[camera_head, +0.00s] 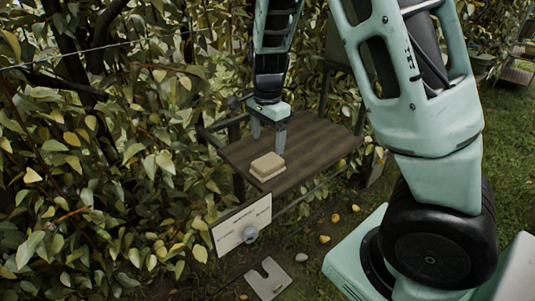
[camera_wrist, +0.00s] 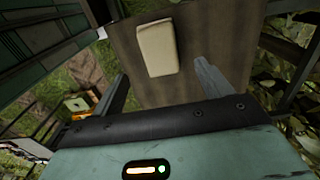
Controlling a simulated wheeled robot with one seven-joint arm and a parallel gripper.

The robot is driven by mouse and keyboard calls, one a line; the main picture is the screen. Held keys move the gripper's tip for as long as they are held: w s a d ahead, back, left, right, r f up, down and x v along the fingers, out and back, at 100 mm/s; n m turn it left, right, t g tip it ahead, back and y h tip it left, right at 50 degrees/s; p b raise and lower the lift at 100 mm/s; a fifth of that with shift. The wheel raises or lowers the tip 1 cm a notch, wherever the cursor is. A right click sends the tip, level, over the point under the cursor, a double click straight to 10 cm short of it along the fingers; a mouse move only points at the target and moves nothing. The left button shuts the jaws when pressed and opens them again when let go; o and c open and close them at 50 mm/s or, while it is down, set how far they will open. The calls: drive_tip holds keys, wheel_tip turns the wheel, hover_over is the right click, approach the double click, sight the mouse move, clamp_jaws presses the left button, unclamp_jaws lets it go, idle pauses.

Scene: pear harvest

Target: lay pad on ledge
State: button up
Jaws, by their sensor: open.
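The ledge is a dark brown wooden board (camera_head: 312,150) mounted by the foliage in the head view; it also shows in the wrist view (camera_wrist: 205,35). The pad, a cream block (camera_head: 267,165), lies flat on the ledge near its front left edge. In the wrist view the pad (camera_wrist: 157,48) lies beyond my fingertips, fully visible. My gripper (camera_head: 268,148) points down just behind the pad in the head view, open and empty. Its two fingers (camera_wrist: 160,78) are spread wide in the wrist view, with no contact with the pad visible.
A white sign with a round grey knob (camera_head: 240,224) hangs below the ledge's front left. A grey plate with a slot (camera_head: 268,279) lies on the ground. Several yellow pears lie on the grass, one near the plate's right (camera_head: 324,239). Dense foliage (camera_head: 90,170) borders the left.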

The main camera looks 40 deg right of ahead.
drive_tip(key=s+a+r+n+y, duration=0.1)
drive_tip(key=s+a+r+n, duration=0.2)
drive_tip(key=s+a+n, duration=0.5)
drive_tip(key=s+a+r+n, duration=0.25)
drive_tip(key=a+n, duration=0.25)
drive_tip(key=a, duration=0.6)
drive_tip(key=s+a+n, duration=0.2)
drive_tip(key=s+n, duration=0.4)
drive_tip(key=s, duration=0.1)
drive_tip(key=s+a+n, duration=0.3)
drive_tip(key=s+n, duration=0.3)
drive_tip(key=shift+s+a, duration=0.25)
drive_tip(key=shift+s, duration=0.15)
drive_tip(key=shift+f, duration=0.1)
wheel_tip(320, 180, down, 8)
drive_tip(key=b, duration=0.8)
